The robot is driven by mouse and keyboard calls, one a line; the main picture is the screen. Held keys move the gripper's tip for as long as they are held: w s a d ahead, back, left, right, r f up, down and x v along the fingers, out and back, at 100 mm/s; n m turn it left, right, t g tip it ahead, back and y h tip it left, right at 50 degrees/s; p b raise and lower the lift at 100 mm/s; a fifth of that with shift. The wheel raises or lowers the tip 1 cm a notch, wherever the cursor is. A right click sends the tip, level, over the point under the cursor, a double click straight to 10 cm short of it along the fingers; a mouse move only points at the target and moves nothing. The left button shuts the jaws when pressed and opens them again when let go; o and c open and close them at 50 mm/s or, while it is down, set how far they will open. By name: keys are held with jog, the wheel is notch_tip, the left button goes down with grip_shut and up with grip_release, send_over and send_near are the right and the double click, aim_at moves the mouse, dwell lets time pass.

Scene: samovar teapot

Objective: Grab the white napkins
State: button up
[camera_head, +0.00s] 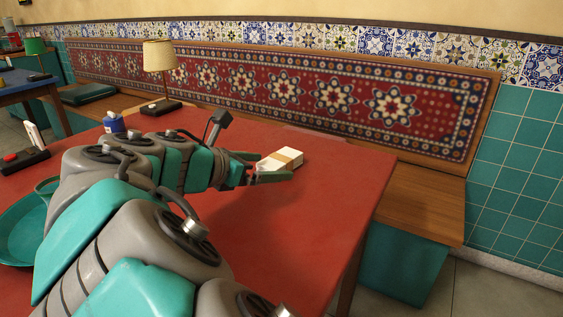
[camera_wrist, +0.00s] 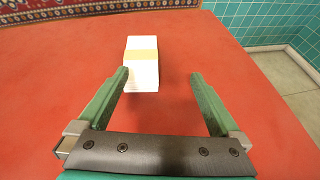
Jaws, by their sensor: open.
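The white napkins (camera_head: 278,161) are a stack with a tan paper band, lying on the red table (camera_head: 330,200). In the wrist view the stack (camera_wrist: 142,76) lies ahead of my gripper, nearer its left finger. My gripper (camera_wrist: 159,76) is open, with its two green fingers spread wide. The left fingertip overlaps the near left edge of the stack in the picture; I cannot tell whether they touch. The right finger is well apart from the stack, with bare table between. In the head view my gripper (camera_head: 272,167) is at the stack and partly hides it.
A lamp (camera_head: 160,62), a blue container (camera_head: 113,122) and a teal dish (camera_head: 22,228) stand on the table to the left. A red patterned backrest (camera_head: 290,85) and a wooden bench (camera_head: 425,200) run behind. The table right of the napkins is clear.

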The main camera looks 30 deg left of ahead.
aim_at(272, 162)
jog(key=a, duration=0.1)
jog(key=a+n, duration=0.1)
jog(key=s+a, duration=0.1)
jog(key=shift+s+f+t+y, duration=0.1)
jog(key=shift+f+t+y, duration=0.2)
jog(key=shift+y, duration=0.1)
jog(key=shift+r+x, duration=0.2)
jog(key=shift+x, duration=1.65)
jog(key=shift+r+x, duration=0.2)
jog(key=shift+x, duration=1.7)
jog(key=c, duration=1.4)
notch_tip(272, 162, up, 4)
jog(key=p, duration=0.5)
jog(key=s+a, duration=0.2)
jog(key=a, duration=0.2)
jog(key=s+a, duration=0.2)
jog(key=a, duration=0.3)
jog(key=s+a, duration=0.2)
jog(key=a, duration=0.2)
jog(key=shift+a+r, duration=0.3)
jog(key=shift+r, duration=0.05)
jog(key=shift+s+a+r, duration=0.15)
jog(key=shift+s+a, duration=0.1)
jog(key=shift+a, duration=0.15)
